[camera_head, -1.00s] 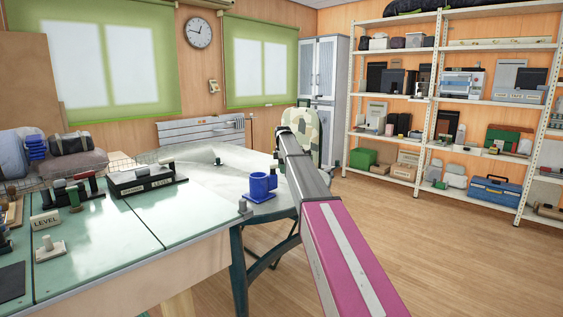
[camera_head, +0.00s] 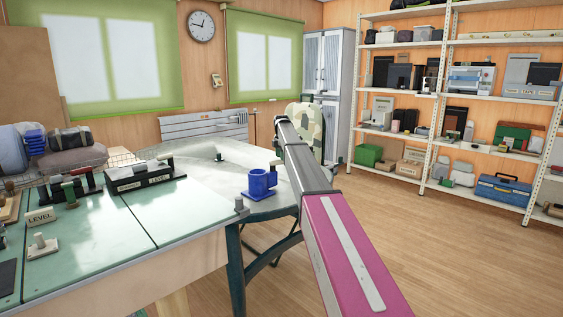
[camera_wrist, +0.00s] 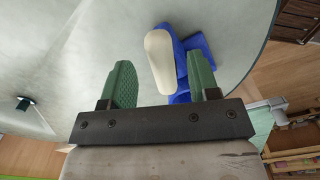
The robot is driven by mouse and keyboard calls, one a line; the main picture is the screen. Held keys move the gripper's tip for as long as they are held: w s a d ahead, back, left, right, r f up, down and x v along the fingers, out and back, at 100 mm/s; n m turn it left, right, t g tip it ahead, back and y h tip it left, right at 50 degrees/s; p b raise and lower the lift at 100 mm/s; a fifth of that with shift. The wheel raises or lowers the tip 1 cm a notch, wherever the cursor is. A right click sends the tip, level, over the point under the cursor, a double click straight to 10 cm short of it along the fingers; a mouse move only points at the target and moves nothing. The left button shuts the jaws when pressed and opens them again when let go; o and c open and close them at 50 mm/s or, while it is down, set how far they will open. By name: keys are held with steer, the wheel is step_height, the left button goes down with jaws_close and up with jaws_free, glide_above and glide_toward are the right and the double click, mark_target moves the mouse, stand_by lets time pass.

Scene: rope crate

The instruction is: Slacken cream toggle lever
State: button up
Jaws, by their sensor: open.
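The cream toggle lever (camera_wrist: 160,62) shows in the wrist view as a smooth, rounded bar on a blue bracket (camera_wrist: 196,50). My gripper (camera_wrist: 163,78) is open, with one green finger left of the lever and the other right of it, over the blue bracket. The lever lies between the fingers in the picture, with a gap on the left; I cannot tell its depth relative to them. In the head view the blue bracket (camera_head: 262,184) stands on the pale round-edged table (camera_head: 225,185); my arm hides the lever and most of my gripper there.
A green-topped bench (camera_head: 110,235) at the left carries a black lever block (camera_head: 146,177) and a small sign (camera_head: 41,216) reading LEVEL. A small dark post (camera_wrist: 25,103) stands on the table. Shelves (camera_head: 440,100) line the right. The wooden floor at right is clear.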

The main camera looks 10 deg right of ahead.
steer(key=shift+f, duration=1.4)
steer(key=shift+c, duration=0.3)
jaws_close()
